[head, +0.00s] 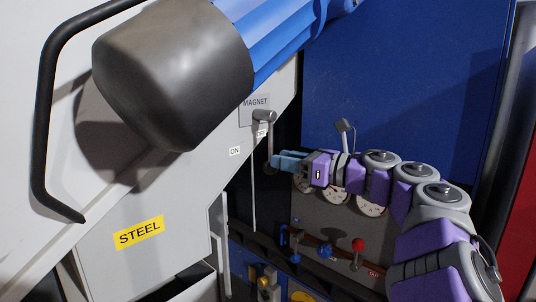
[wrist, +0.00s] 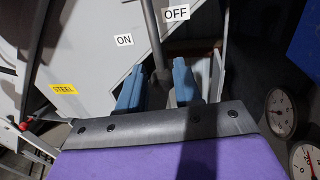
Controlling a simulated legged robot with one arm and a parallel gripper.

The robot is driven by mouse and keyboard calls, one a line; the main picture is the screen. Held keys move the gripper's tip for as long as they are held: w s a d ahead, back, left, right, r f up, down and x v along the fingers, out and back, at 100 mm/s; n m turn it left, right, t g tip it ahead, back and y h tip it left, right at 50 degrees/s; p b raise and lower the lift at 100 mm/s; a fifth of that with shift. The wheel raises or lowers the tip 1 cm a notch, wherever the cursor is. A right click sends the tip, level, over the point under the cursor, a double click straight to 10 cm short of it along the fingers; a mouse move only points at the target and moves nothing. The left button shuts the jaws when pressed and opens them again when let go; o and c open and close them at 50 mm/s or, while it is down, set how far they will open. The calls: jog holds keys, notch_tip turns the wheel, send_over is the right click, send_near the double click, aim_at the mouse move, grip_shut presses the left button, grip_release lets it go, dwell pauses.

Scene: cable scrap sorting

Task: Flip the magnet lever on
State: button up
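The magnet lever (head: 270,147) is a grey bar hanging down from a pivot under the MAGNET sign (head: 255,103). It hangs beside the OFF label (head: 261,133), with the ON label (head: 234,151) to its left. In the wrist view the lever (wrist: 151,25) runs down between the ON label (wrist: 124,40) and the OFF label (wrist: 176,13). My gripper (head: 273,160) has blue fingers at the lever's lower end. In the wrist view the fingers of my gripper (wrist: 160,82) stand apart on both sides of the lever end, with a gap at the left finger.
A large dark cylinder (head: 170,75) with a blue body overhangs the upper left. A yellow STEEL label (head: 139,232) marks the pale panel. A gauge panel (head: 325,225) with red- and blue-knobbed levers lies below my arm. A blue panel (head: 400,80) stands behind.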

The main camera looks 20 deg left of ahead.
jog(key=shift+w+a+p, duration=0.2)
jog(key=shift+w+a, duration=0.05)
jog(key=shift+a, duration=0.9)
jog(key=shift+w+a+p, duration=0.15)
jog(key=shift+w+a, duration=0.05)
jog(key=shift+a, duration=0.9)
jog(key=shift+c, duration=0.4)
grip_shut()
jog(key=shift+f, duration=0.15)
